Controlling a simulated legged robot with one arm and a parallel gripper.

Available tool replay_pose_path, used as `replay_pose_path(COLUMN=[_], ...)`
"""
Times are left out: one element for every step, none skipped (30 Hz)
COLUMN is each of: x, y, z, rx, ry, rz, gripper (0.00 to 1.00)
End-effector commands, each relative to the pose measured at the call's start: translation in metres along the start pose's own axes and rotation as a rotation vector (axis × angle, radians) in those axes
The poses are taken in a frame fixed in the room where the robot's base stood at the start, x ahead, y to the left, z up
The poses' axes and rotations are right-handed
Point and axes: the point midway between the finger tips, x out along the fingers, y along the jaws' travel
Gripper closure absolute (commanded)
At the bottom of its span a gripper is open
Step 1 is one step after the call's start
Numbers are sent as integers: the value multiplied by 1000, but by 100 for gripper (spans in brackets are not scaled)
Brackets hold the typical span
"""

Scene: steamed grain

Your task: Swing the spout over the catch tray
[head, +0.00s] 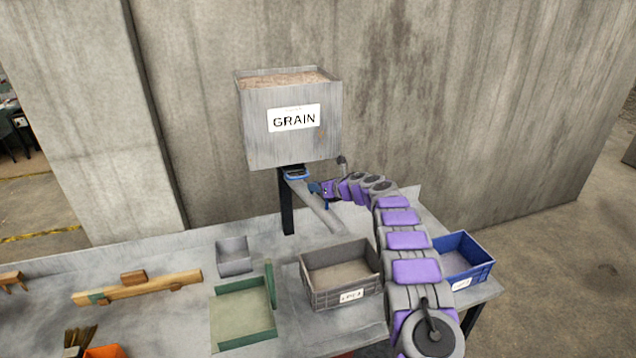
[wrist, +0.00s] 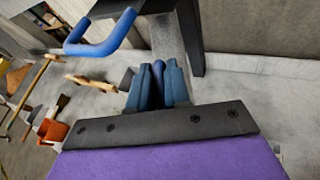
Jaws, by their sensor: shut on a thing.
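A grey metal hopper (head: 290,138) labelled GRAIN holds grain. Its grey spout (head: 318,208) slants down to the right, and its lower end is just behind the grey crate (head: 310,283). My gripper (head: 316,188) is at the spout's right side. A separate blue U-shaped handle (wrist: 102,40) shows under the hopper, also in the head view (head: 296,176). No container is legibly marked as the catch tray; an open green tray (head: 215,316) lies left of the grey crate.
A blue crate (head: 484,257) stands at the right end of the table, partly behind my arm. A small grey bin (head: 233,243), a wooden tool (head: 140,288) and a brush (head: 78,340) are on the left. A dark post (head: 286,210) stands beneath the hopper, with a concrete wall behind.

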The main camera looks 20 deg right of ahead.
Motion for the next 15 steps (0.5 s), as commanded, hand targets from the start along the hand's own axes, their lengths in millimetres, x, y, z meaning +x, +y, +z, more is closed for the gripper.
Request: replay_pose_path(x=[4,5,6,6,6,6,6,6,6,7,7,7,6,6,6], y=[6,7,7,7,7,6,6,6,7,7,7,7,7,6,6], z=[0,-1,-2,-3,-3,-4,-4,-3,-3,-3,-3,-3,-3,-3,-3], rx=[-6,-9,-11,-12,-14,-16,-18,-20,-22,-24,-25,-27,-27,-27,-27], ry=[7,10,12,14,16,17,18,18,19,20,20,21,21,21,21], rz=[25,32,41,46,50,55,60,64,69,73,75,78,79,80,80], gripper=[100,100,100,100,100,100,100,100,100,100,100,100,100,100,100])
